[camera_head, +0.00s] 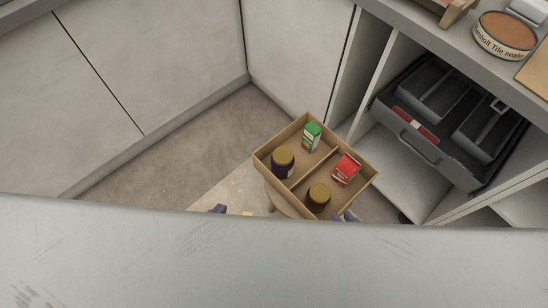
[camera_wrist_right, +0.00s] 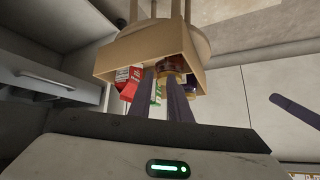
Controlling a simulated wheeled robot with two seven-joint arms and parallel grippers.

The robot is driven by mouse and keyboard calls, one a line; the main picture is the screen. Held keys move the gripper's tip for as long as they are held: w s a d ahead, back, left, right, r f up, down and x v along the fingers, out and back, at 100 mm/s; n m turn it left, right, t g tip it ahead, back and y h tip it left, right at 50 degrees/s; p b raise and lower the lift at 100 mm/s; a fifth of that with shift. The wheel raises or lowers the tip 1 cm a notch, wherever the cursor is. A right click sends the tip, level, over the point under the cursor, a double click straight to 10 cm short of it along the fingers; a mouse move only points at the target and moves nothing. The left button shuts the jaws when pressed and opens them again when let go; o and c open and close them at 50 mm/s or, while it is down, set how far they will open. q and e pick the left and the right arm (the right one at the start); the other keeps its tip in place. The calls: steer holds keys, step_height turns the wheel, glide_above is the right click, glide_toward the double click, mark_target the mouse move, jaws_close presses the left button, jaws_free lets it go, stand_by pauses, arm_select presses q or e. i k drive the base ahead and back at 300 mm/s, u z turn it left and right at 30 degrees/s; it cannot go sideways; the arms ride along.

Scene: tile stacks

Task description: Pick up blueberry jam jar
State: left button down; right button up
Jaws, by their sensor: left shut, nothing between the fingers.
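Two gold-lidded jars stand in a divided wooden box (camera_head: 268,167). The left jar (camera_head: 283,163) has a dark purple body, the colour of blueberry jam. The front jar (camera_head: 318,197) looks dark brown. Their labels cannot be read. In the right wrist view, tilted over, one jar (camera_wrist_right: 170,64) shows beyond my fingers. My right gripper (camera_wrist_right: 154,70) is open at the box's front side, with a gap between its fingers; its tip also shows in the head view (camera_head: 346,216). My left gripper (camera_head: 218,209) is shut and empty, left of the box, mostly hidden by the pale foreground surface.
A green carton (camera_head: 311,137) and a red carton (camera_head: 346,170) share the box, which sits on a round stool. Floor at left is clear.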

mark_target(283, 159)
steer(key=z, duration=2.8)
steer(key=k, duration=1.65)
steer(key=u, duration=1.85)
steer(key=i, duration=0.5)
